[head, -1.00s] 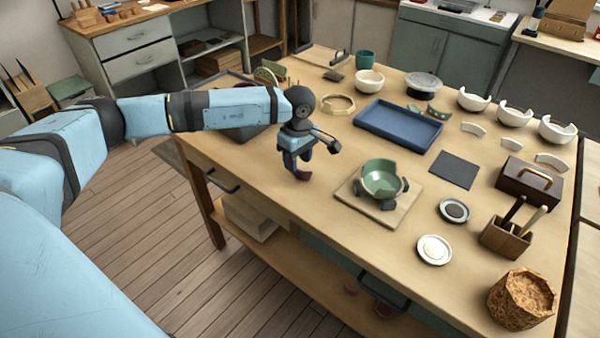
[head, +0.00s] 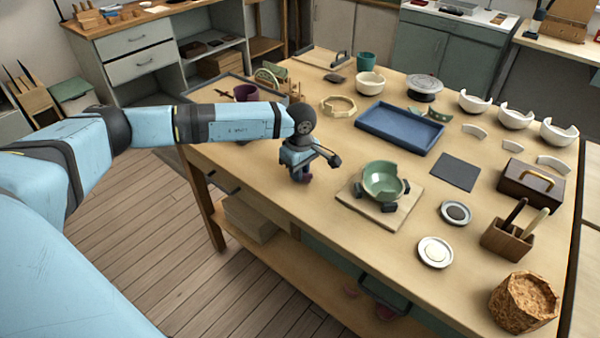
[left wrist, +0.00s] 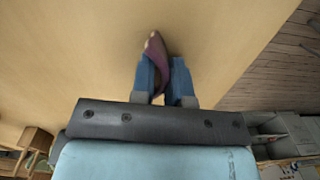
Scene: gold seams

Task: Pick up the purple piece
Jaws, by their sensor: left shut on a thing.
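The purple piece (head: 307,178) is a small curved shard at the near left part of the worktable, mostly hidden behind my left gripper (head: 301,177) in the head view. In the left wrist view the purple piece (left wrist: 155,52) stands up between the blue fingers of my left gripper (left wrist: 164,70), its pale broken edge pointing away. The gripper points down and is shut on the piece. I cannot tell whether the piece still touches the tabletop. My right gripper is not in view.
A green broken bowl (head: 382,180) sits on a board (head: 372,207) just right of the gripper. A blue tray (head: 400,127) lies behind it. A purple cup (head: 246,92) stands beyond my left arm. The tabletop in front of the gripper is clear.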

